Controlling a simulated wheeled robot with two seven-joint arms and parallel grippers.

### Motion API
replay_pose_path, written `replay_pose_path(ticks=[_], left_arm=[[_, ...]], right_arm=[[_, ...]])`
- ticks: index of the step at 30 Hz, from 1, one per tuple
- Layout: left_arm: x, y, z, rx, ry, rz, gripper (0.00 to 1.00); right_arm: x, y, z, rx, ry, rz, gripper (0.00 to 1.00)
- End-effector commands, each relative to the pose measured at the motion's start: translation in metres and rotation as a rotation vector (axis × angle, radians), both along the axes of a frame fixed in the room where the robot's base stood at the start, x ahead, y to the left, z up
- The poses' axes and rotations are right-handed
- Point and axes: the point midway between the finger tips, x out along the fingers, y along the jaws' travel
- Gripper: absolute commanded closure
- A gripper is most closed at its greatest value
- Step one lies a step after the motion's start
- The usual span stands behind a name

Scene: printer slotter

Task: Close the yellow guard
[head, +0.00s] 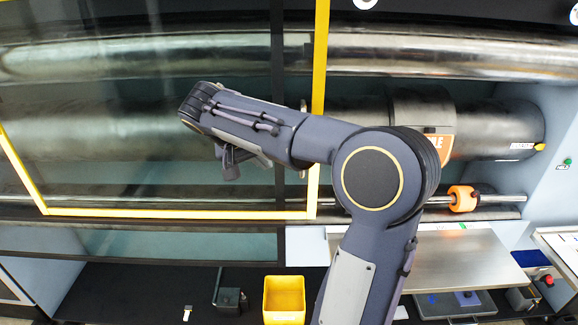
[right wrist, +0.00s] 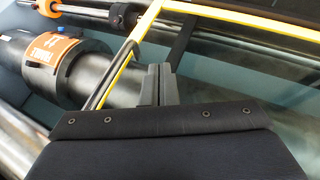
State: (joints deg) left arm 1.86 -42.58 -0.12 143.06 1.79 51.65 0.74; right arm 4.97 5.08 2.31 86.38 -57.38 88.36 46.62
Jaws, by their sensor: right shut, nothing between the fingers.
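The yellow guard (head: 180,213) is a clear panel in a yellow frame. It covers the left part of the machine front, and the rollers to its right are uncovered. Its right upright and a slim bar handle beside it are partly hidden behind my right arm. My right gripper (head: 231,165) is in front of the panel, left of the upright, shut and empty. In the right wrist view, the shut fingers (right wrist: 157,82) are beside the yellow frame (right wrist: 122,62) and its dark handle bar (right wrist: 113,73); I cannot tell whether they touch. My left gripper is not in view.
A large dark roller (head: 500,130) with an orange label and a thin shaft with an orange collar (head: 463,198) lie to the right. Below are a metal tray (head: 470,262), a yellow bin (head: 284,298) and a dark shelf (head: 130,290).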

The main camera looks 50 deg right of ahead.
Motion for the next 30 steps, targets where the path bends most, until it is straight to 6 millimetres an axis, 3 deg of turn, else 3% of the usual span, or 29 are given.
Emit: replay_pose_path(ticks=[7, 15, 30], left_arm=[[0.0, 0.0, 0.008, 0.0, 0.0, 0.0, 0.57], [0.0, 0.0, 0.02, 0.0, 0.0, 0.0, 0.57], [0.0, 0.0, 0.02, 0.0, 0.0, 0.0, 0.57]], right_arm=[[-0.003, -0.032, -0.042, 0.002, 0.003, -0.001, 1.0], [-0.025, -0.057, -0.04, 0.002, -0.001, 0.0, 1.0], [-0.028, -0.062, -0.041, 0.003, -0.001, 0.002, 1.0]])
